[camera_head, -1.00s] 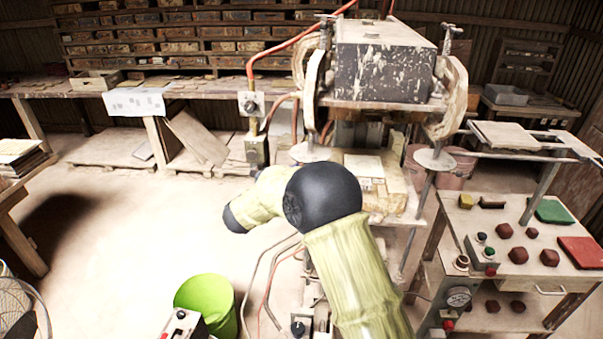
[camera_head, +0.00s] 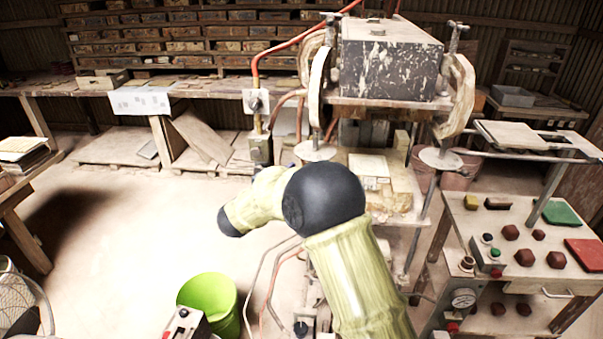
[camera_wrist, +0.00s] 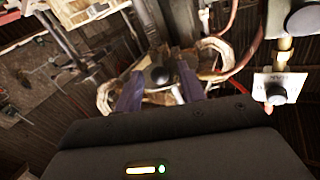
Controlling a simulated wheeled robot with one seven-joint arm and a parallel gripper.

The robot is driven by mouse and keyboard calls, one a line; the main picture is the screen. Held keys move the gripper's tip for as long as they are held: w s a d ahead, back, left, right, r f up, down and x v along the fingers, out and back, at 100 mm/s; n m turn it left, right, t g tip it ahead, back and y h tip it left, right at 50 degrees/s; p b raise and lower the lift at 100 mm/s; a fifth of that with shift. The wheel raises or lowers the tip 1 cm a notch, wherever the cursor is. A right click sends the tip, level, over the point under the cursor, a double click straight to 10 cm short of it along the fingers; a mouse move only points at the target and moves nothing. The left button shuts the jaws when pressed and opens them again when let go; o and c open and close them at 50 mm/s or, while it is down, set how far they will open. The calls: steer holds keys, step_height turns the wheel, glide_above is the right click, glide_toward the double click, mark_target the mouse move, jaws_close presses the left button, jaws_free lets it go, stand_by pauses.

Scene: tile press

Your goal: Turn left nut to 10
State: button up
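The press stands at the back centre of the head view, with a speckled dark block (camera_head: 392,62) on top. A small upright nut-like fitting (camera_head: 329,20) tops its left post, and a similar fitting (camera_head: 456,36) tops the right post. I cannot read any scale or number by them. My gripper (camera_wrist: 160,82) shows only in the wrist view. Its two purple fingers are apart, with a dark round knob (camera_wrist: 160,75) between or beyond them. I cannot tell whether they touch it or whether it is the left nut. In the head view my arm hides the gripper.
A valve with a white plate (camera_head: 256,103) stands left of the press. It also shows in the wrist view (camera_wrist: 277,88). Orange hoses run nearby. A green bucket (camera_head: 209,297) is on the floor. A control table (camera_head: 520,245) stands at right. The floor at left is mostly clear.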

steer(key=b+v, duration=0.4)
steer(key=v, duration=1)
steer(key=shift+s+a, duration=0.2)
steer(key=shift+s, duration=0.1)
steer(key=w+d+n+t+y, duration=0.1)
steer(key=w+d+n+y, duration=0.35)
steer(key=w+y, duration=0.3)
steer(key=s+d+f+n+g+y, duration=0.1)
steer(key=d+f+n+g+y, duration=0.25)
steer(key=d, duration=0.45)
steer(key=s+d+f+g+h, duration=0.1)
steer(key=s+d+f+g, duration=0.4)
steer(key=s+d, duration=0.4)
steer(key=s+d+f+g, duration=0.5)
steer(key=s+d+f, duration=0.2)
steer(key=s, duration=0.7)
steer(key=d, duration=0.2)
steer(key=shift+d+f+h, duration=0.2)
steer(key=shift+d+h, duration=0.15)
steer(key=shift+h, duration=0.05)
